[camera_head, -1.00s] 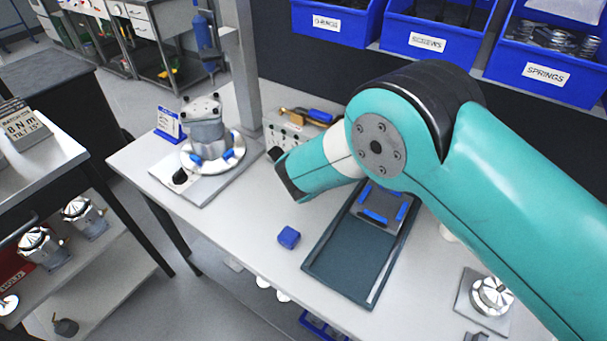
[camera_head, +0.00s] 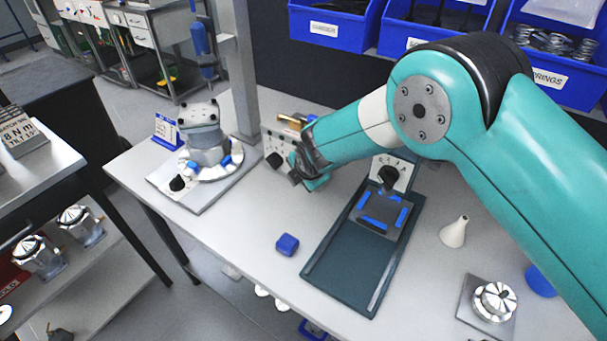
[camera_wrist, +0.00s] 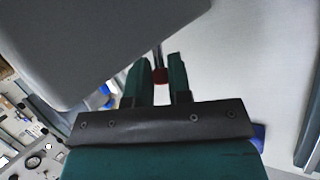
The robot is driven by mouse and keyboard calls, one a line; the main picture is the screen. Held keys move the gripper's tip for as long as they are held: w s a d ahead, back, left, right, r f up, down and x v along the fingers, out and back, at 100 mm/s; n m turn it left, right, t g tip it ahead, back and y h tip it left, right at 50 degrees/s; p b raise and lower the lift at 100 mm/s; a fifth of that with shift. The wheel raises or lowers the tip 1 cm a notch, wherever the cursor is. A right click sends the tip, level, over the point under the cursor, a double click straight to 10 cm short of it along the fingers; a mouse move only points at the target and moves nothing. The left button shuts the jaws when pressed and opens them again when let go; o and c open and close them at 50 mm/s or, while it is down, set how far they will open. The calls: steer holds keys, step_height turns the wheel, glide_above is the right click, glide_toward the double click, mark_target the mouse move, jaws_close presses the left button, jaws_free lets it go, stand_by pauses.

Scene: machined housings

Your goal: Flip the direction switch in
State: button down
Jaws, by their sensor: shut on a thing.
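A control box (camera_head: 276,143) with a pale front panel and a dark knob stands at the back of the table, partly hidden by my arm. My gripper (camera_head: 302,179) is at its right front, pointing down toward the table. The lever, apparently the direction switch, runs up beside a large grey body (camera_wrist: 90,40). Which way it is thrown cannot be told.
A round machined housing (camera_head: 207,140) on a plate stands to the left. A dark tray (camera_head: 345,265) with a blue-padded fixture is right of centre, with a blue block (camera_head: 287,244) beside it. A white cone (camera_head: 454,232) and a small housing (camera_head: 495,301) stand at right.

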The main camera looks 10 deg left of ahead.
steer(key=c, duration=1.1)
jaws_free()
steer(key=b+v, duration=0.4)
steer(key=v, duration=1.3)
steer(key=shift+d+r, duration=0.15)
steer(key=shift+r, duration=0.05)
steer(key=shift+s, duration=0.1)
